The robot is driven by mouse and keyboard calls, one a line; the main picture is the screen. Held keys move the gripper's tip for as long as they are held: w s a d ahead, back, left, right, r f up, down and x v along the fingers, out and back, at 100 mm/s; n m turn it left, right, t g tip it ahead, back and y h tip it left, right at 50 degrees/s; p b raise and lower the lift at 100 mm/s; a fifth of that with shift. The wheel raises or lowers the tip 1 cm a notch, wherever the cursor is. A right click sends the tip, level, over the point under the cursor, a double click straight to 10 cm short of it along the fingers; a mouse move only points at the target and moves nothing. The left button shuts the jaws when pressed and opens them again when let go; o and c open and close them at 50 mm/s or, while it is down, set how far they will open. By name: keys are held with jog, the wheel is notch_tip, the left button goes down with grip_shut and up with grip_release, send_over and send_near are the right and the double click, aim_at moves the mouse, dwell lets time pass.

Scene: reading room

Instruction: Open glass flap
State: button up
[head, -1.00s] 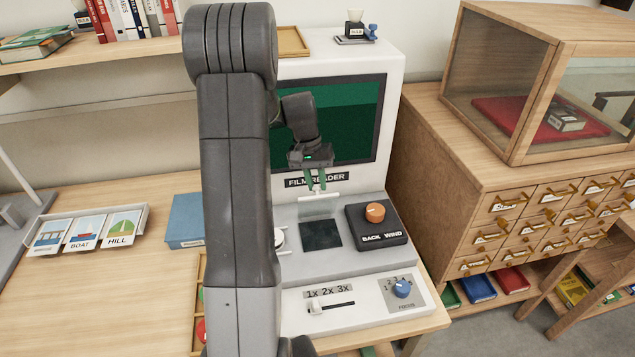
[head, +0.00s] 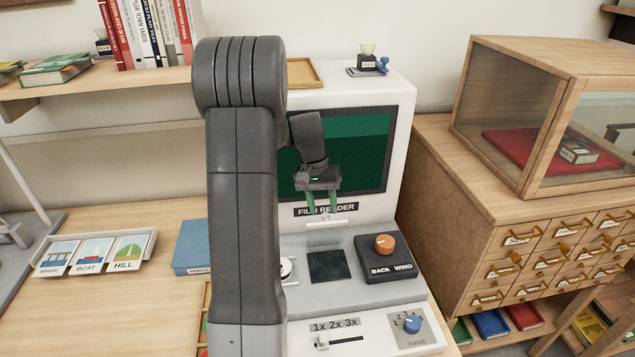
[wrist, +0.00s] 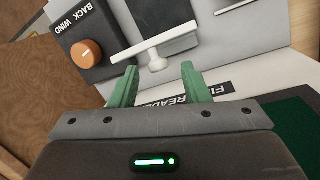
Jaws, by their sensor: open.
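The glass flap (head: 326,236) is a pale, see-through panel with a white top edge. It appears raised at the back of the dark square window (head: 328,266) on the film reader. In the wrist view the flap's white bar (wrist: 130,54) has a small knob toward my gripper (wrist: 159,70). My gripper is open with two green fingers, one on each side of the knob's line and just short of it. In the head view my gripper (head: 322,211) is just above and behind the flap's top edge. Nothing is between the fingers, and I cannot tell any contact.
The reader's screen (head: 352,150) is close behind my gripper. An orange-knobbed wind box (head: 385,266) stands right of the window. A blue focus knob (head: 412,324) and a slider (head: 322,343) are in front.

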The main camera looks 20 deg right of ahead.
jog(key=v, duration=1.1)
jog(key=shift+b, duration=0.45)
jog(key=shift+a+r, duration=0.1)
jog(key=c, duration=0.4)
jog(key=shift+s+n, duration=0.1)
jog(key=shift+n, duration=0.2)
jog(key=c, duration=0.3)
jog(key=shift+s+d+f+n+t, duration=0.25)
jog(key=shift+d+f+n+t, duration=0.1)
jog(key=shift+n+t, duration=0.05)
grip_shut()
notch_tip(320, 180, down, 11)
jog(key=d+n+t, duration=0.1)
jog(key=n+t, duration=0.1)
jog(key=n, duration=0.1)
jog(key=shift+s+d+r+y, duration=0.15)
jog(key=shift+d+r+y, duration=0.05)
jog(key=shift+y, duration=0.2)
